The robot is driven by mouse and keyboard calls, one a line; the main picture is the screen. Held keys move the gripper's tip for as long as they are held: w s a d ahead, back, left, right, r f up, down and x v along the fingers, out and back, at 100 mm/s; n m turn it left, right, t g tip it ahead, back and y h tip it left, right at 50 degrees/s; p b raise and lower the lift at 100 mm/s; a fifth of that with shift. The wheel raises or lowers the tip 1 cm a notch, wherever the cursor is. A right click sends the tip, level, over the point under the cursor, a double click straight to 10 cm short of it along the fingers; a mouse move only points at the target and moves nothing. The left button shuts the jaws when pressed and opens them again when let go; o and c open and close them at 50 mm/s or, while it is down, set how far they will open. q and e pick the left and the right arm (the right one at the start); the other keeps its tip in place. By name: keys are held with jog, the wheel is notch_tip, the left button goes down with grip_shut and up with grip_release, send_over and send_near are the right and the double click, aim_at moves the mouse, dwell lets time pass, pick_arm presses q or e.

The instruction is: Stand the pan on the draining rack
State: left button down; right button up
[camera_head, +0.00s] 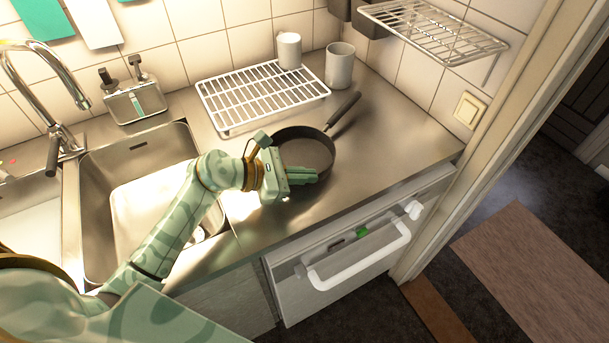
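The dark frying pan (308,150) lies flat on the steel counter, its black handle (343,109) pointing up and to the right. The white wire draining rack (262,96) lies on the counter just behind the pan, towards the wall. My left gripper (302,175) is over the near part of the pan, its green fingers hiding part of the pan's near rim. I cannot tell whether its fingers are apart or closed, or whether they touch the pan. My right gripper is not in view.
A white cup (289,51) stands at the rack's back right corner, and a grey mug (339,65) stands beside the rack. The sink (140,170) and tap (60,135) are left. A wall shelf (435,32) hangs at right. Counter right of the pan is clear.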

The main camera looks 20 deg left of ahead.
pick_arm(q)
jog(key=c, duration=2)
grip_release()
jog(key=o, duration=0.3)
